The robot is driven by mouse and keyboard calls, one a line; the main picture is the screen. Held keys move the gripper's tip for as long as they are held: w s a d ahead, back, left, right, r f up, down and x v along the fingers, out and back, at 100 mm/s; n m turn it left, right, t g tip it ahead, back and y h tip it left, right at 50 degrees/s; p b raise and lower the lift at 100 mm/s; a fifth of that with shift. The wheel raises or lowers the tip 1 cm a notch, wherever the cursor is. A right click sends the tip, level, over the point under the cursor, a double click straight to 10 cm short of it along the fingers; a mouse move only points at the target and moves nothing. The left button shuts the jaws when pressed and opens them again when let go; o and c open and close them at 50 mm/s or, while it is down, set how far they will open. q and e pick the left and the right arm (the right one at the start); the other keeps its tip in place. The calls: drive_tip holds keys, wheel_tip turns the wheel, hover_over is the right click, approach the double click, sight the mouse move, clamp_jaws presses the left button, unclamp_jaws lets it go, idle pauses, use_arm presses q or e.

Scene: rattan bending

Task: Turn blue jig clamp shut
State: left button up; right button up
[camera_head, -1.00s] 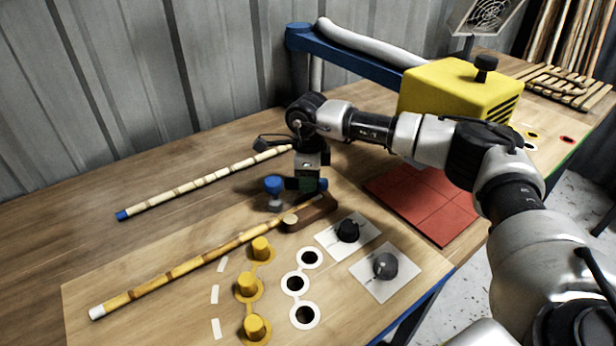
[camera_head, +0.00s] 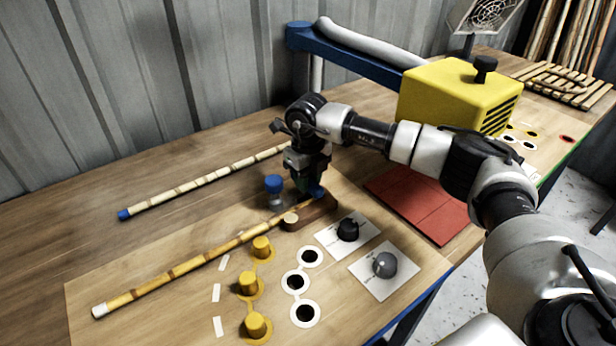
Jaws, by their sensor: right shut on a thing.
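The blue jig clamp (camera_head: 318,192) shows only as a small blue part under my right gripper (camera_head: 310,188), at the right end of the wooden block (camera_head: 312,217) on the board. My right gripper points down and is shut on it; the fingers hide most of the clamp. A yellow rattan pole (camera_head: 190,264) with a white tip lies across the board, its right end at the block beneath the gripper. My left gripper is not in view.
A blue-topped knob (camera_head: 273,184) stands just left of the gripper. Yellow pegs (camera_head: 248,283), black holes (camera_head: 296,282) and two dark dials (camera_head: 347,230) (camera_head: 385,265) sit in front. A pale pole (camera_head: 205,178) lies behind. A yellow machine (camera_head: 458,95) and red mat (camera_head: 420,200) are right.

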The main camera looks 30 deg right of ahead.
drive_tip(key=shift+w+r+m, duration=0.1)
drive_tip(key=shift+m, duration=0.4)
drive_tip(key=o, duration=0.9)
wheel_tip(320, 180, up, 11)
drive_tip(key=shift+f+b, duration=0.15)
drive_tip(key=shift+b, duration=0.2)
